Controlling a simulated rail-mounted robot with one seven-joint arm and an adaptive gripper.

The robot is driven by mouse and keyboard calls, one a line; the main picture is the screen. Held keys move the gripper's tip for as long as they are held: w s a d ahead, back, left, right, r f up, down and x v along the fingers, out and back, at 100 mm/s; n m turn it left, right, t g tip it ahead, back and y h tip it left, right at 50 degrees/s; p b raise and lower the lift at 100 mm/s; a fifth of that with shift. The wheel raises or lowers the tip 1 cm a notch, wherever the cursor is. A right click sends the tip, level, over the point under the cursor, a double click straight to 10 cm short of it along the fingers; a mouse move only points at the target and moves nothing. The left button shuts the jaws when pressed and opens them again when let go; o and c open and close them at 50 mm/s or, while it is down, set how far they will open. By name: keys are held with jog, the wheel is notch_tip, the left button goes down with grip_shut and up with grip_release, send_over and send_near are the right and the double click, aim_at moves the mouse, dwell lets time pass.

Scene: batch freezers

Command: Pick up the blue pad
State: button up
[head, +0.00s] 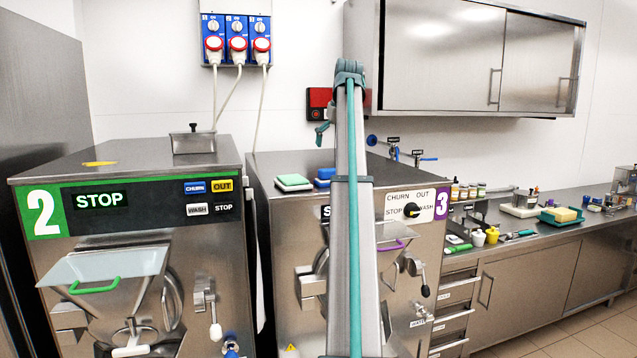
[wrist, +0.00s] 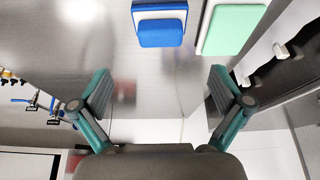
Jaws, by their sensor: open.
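The blue pad (head: 323,173) lies on top of the steel freezer numbered 3, just right of a green pad (head: 293,182). My arm hides part of it in the head view. In the wrist view the blue pad (wrist: 160,32) is at the top centre, with a white layer showing, and the green pad (wrist: 232,30) is to its right. My gripper (wrist: 160,90) is open and empty, its two fingers wide apart, with the blue pad beyond them and not touched. In the head view my arm hides most of the gripper.
Freezer 2 (head: 130,205) stands to the left with a lidded steel box (head: 193,141) on top. Blue sockets with cables (head: 237,40) hang behind. A steel wall cabinet (head: 450,60) is at upper right. A cluttered counter (head: 575,226) runs along the right.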

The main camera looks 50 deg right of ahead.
aim_at(329, 169)
jog(key=p+x, duration=0.1)
jog(key=x, duration=0.4)
jog(key=shift+d+p, duration=0.1)
jog(key=shift+p, duration=0.2)
jog(key=shift+p+x, duration=1.45)
jog(key=shift+x, duration=1.3)
jog(key=shift+w+r, duration=0.1)
jog(key=c, duration=1.2)
